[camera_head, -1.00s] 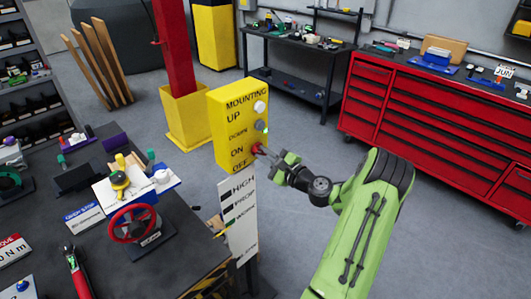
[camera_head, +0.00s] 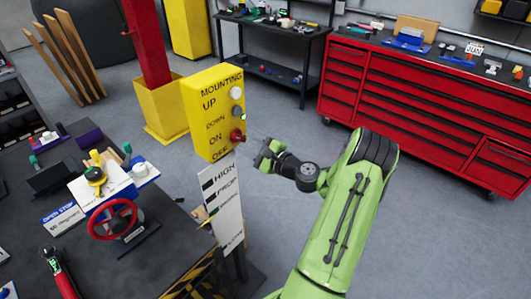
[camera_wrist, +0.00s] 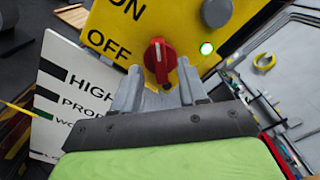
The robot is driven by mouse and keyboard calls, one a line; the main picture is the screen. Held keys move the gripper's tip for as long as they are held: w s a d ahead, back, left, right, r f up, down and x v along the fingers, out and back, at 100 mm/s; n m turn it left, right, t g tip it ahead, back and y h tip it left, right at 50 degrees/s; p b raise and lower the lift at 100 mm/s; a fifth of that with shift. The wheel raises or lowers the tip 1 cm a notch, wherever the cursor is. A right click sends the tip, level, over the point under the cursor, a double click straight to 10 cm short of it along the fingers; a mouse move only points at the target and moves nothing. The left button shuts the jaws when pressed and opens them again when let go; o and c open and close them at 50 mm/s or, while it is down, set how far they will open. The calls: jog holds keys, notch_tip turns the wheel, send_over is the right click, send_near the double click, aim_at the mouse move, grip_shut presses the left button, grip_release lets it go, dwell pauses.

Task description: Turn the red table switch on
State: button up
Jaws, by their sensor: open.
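The red switch (camera_head: 237,135) is a rotary knob on the yellow box (camera_head: 205,125), beside the ON and OFF labels. In the wrist view, the red switch (camera_wrist: 159,62) has its handle roughly upright, with a white mark near its top. In the wrist view, the fingers of my gripper (camera_wrist: 160,88) lie either side of and below the switch.
A white sign (camera_head: 224,205) stands below the yellow box. The black workbench (camera_head: 165,245) at left holds a red handwheel (camera_head: 113,219). A red tool cabinet (camera_head: 420,110) stands at the back right. Grey floor is clear between the cabinet and my arm.

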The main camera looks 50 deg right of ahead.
jog(key=s+b, duration=0.1)
jog(key=s, duration=1.3)
jog(key=shift+d+b, duration=0.2)
jog(key=shift+b, duration=0.2)
